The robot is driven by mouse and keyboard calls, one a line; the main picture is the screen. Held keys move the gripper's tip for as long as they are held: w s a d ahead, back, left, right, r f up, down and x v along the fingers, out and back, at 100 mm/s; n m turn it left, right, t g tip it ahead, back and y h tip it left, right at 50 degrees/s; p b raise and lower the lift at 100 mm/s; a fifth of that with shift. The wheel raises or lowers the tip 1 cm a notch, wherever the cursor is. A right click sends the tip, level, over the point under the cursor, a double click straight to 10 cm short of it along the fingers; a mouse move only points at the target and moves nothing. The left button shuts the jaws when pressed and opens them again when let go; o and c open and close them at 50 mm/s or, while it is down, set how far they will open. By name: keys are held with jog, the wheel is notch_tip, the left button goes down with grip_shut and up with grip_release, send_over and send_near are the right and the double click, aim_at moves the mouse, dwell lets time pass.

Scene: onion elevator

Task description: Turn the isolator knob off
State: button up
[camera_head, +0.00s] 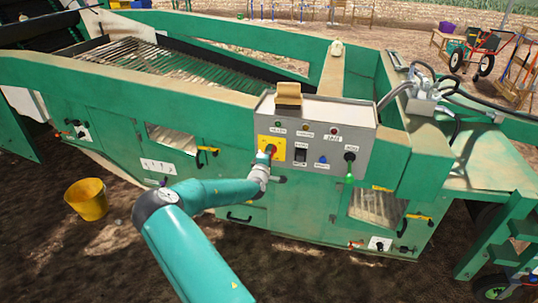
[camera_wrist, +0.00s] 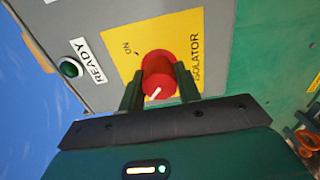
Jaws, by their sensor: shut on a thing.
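The red isolator knob (camera_wrist: 158,76) sits on a yellow plate (camera_wrist: 125,62) marked ON and ISOLATOR. Its white pointer line aims down-left in the wrist view, away from the ON mark. My gripper (camera_wrist: 160,88) has a finger on each side of the knob and is shut on it. In the head view the yellow plate (camera_head: 264,142) is at the left of the grey control panel (camera_head: 315,110). My gripper (camera_head: 267,153) reaches it there and hides part of the knob (camera_head: 273,149).
A green READY lamp (camera_wrist: 69,68) is beside the plate. The panel also carries a black switch (camera_head: 300,155), a blue button (camera_head: 323,160) and a black knob (camera_head: 349,157). The green machine surrounds it. A yellow bucket (camera_head: 87,199) stands on the soil at left.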

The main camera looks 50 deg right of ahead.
jog(key=o, duration=1)
jog(key=shift+c, duration=0.2)
jog(key=v, duration=1.3)
jog(key=shift+s+a, duration=0.2)
jog(key=shift+a, duration=0.15)
jog(key=shift+a, duration=0.1)
